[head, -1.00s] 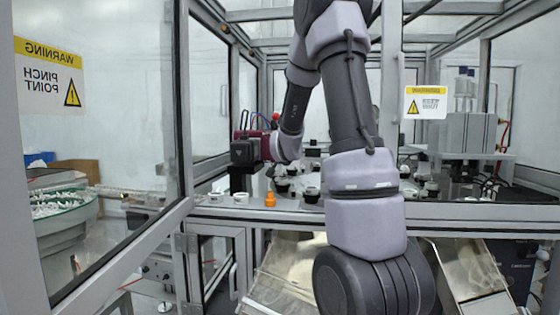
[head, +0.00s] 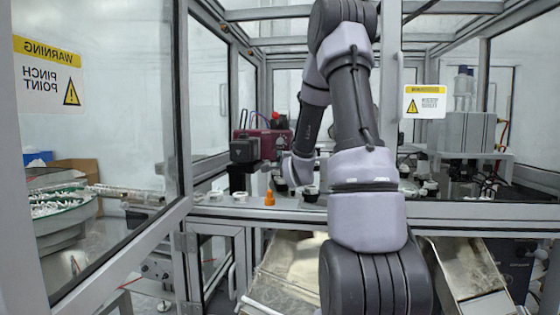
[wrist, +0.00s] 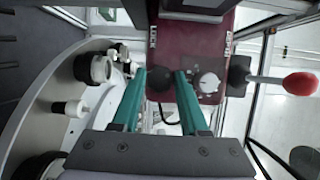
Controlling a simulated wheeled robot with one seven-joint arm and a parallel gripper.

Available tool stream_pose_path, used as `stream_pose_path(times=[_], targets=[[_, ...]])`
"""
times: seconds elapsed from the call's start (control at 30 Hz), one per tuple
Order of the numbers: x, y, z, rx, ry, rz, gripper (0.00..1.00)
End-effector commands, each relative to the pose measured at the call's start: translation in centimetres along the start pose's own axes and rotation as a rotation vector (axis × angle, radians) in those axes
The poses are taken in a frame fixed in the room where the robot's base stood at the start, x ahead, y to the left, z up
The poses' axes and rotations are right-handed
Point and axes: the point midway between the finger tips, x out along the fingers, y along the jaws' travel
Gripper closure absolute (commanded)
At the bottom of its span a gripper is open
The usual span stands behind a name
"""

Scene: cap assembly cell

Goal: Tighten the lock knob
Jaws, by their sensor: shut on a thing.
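The lock knob (wrist: 160,83) is a dark round knob below the word LOCK on a maroon unit (wrist: 185,45) in the wrist view. My gripper (wrist: 161,75) has two green fingers, one on each side of the knob, and is shut on it. The fingers partly hide the knob's sides. In the head view the maroon unit (head: 275,141) stands behind the bench's front edge. There the knob and my fingertips are hidden or too small to make out.
A round plate (wrist: 40,110) with black and white caps lies left. An orange piece (head: 269,199) stands on the bench front. Frame posts surround the cell.

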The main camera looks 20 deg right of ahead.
Motion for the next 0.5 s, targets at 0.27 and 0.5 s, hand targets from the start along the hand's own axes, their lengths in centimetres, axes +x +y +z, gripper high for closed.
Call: stream_pose_path(times=[0.27, 0.5], targets=[[-0.01, 0.32, -0.21, 0.234, 0.005, -0.094, 1.0], [0.01, 0.41, -0.16, 0.397, 0.006, -0.161, 1.0]])
